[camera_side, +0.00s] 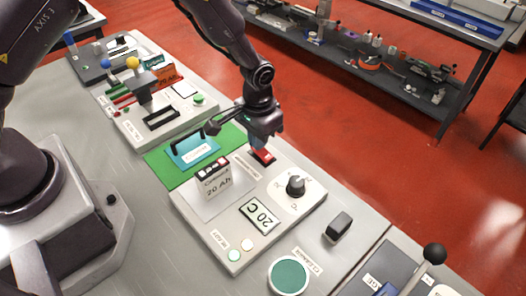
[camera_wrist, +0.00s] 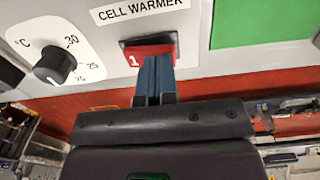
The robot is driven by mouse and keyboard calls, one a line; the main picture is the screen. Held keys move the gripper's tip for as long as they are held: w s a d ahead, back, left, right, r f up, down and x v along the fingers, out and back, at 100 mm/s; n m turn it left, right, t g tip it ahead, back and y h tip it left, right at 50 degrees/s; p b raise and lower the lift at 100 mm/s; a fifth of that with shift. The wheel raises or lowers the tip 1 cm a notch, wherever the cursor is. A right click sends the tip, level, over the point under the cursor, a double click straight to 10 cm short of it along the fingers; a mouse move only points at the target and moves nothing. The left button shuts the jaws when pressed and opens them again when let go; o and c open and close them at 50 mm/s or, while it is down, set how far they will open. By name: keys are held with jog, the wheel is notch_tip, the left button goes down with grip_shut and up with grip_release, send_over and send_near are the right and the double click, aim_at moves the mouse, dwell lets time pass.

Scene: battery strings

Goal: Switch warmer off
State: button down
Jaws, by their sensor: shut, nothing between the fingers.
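The cell warmer (camera_side: 245,255) is a white panel on the bench with a "20 C" display (camera_side: 260,216) and a black dial (camera_side: 295,186). Its red rocker switch (camera_side: 263,157) is at the far edge of the panel. In the wrist view the switch (camera_wrist: 148,55) shows a "1" on its left part, below the "CELL WARMER" label (camera_wrist: 138,10). My gripper (camera_wrist: 154,62) is shut and empty, with its blue-grey fingertips at the right part of the switch. They overlap it in view; I cannot tell whether they press it. In the side view my gripper (camera_side: 257,146) is directly above the switch.
A battery block marked "20 Ah" (camera_side: 217,184) stands on the panel. A teal handled piece (camera_side: 195,149) lies on the green mat (camera_side: 160,170) behind it. A black block (camera_side: 339,227) and a green round pad (camera_side: 289,275) are near the front. Another white panel (camera_side: 150,120) stands farther back.

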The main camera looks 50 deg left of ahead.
jog(key=shift+f, duration=0.4)
jog(key=shift+r, duration=3.55)
jog(key=s+a+r+t, duration=0.2)
jog(key=s+a+r, duration=0.2)
jog(key=s+r, duration=0.6)
jog(key=s+a+r+t, duration=0.3)
jog(key=s+a+r, duration=0.2)
jog(key=s+r, duration=0.6)
notch_tip(320, 180, up, 3)
jog(key=shift+s+r+t, duration=0.1)
jog(key=shift+s+t, duration=0.1)
jog(key=shift+t, duration=0.1)
